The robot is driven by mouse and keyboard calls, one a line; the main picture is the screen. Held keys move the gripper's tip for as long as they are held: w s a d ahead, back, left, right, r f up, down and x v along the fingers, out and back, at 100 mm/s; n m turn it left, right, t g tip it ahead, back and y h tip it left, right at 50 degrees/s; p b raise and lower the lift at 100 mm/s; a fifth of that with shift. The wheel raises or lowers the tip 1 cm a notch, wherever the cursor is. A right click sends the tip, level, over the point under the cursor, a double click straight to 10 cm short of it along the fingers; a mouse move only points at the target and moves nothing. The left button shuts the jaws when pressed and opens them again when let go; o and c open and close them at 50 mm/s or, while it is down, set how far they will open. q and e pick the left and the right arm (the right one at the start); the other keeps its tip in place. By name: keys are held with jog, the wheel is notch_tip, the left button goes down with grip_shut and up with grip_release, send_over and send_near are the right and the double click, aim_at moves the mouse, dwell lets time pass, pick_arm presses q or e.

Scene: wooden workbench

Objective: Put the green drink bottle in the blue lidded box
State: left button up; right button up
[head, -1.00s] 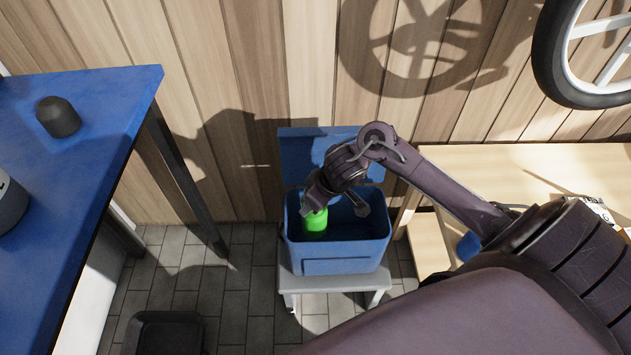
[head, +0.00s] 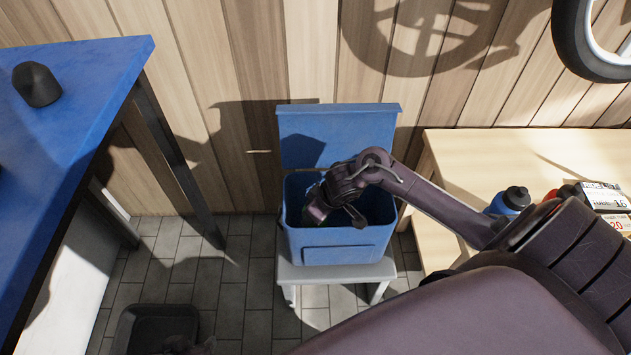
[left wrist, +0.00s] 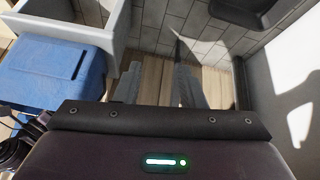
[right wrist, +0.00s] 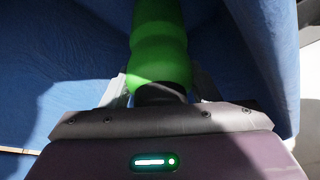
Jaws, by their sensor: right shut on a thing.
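The blue lidded box (head: 335,254) stands on a grey stool, its lid (head: 350,122) open and upright at the back. My right gripper (head: 335,212) is down inside the box opening. In the right wrist view the green drink bottle (right wrist: 158,45) lies between the fingers of my right gripper (right wrist: 158,88), shut around its dark-capped end, with blue box walls around it. The bottle is hidden in the head view. A small part of my left gripper (head: 192,346) shows at the bottom edge. In the left wrist view its fingers (left wrist: 165,85) are apart and empty.
A grey stool (head: 340,274) carries the box. A black tray (head: 155,326) is on the tiled floor at lower left. A blue table (head: 70,130) with a black object (head: 37,84) is at left. A wooden bench (head: 480,160) with a blue bottle (head: 512,200) is at right.

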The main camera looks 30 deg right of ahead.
jog(key=o, duration=1.5)
jog(key=shift+f, duration=0.1)
jog(key=shift+o, duration=0.2)
jog(key=shift+r, duration=0.35)
pick_arm(q)
jog(key=s+a+r+n+g+y+p, duration=0.1)
jog(key=s+a+g+y+p, duration=0.1)
jog(key=a+p, duration=0.4)
jog(key=shift+s+a+g+y, duration=0.3)
jog(key=shift+s+a+g, duration=0.2)
jog(key=shift+g, duration=0.5)
pick_arm(e)
jog(key=v, duration=1.1)
jog(key=shift+s+r, duration=0.25)
pick_arm(q)
jog(key=shift+r, duration=0.1)
